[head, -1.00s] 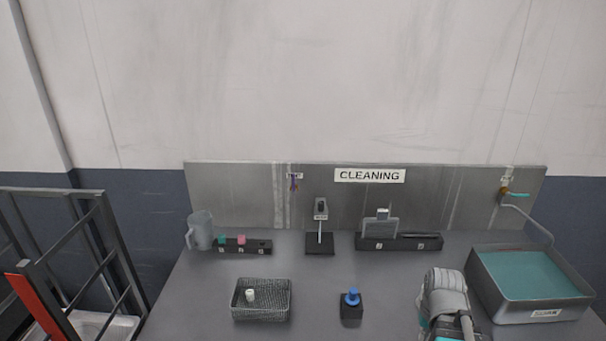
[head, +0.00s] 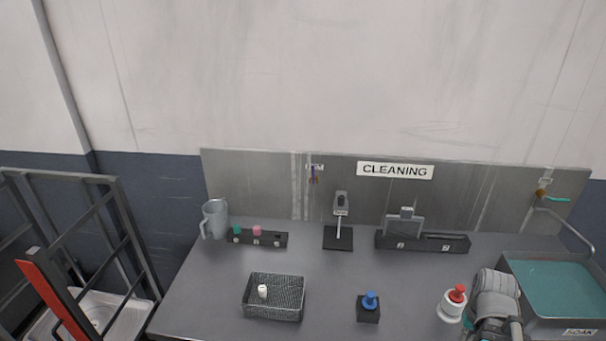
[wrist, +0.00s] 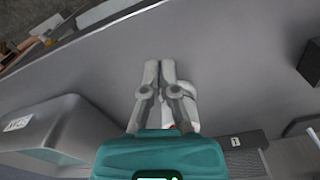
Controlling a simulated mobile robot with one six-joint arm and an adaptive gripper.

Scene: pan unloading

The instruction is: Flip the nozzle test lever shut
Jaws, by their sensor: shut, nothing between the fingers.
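A teal lever (head: 557,199) sits on a brass valve with a bent pipe at the right end of the back panel, above the soak tray. It lies roughly level; I cannot tell if this is the nozzle test lever. A small grey stand (head: 341,203) with a labelled head stands upright at the back middle of the table. My gripper (wrist: 160,64) is shut and empty over bare table in the wrist view. In the head view my arm hides its fingertips. It is apart from the lever, nearer the table's front right.
A white bottle with a red top (head: 451,306) stands beside my arm, partly behind my fingers in the wrist view. The soak tray (head: 579,332) is to the right.

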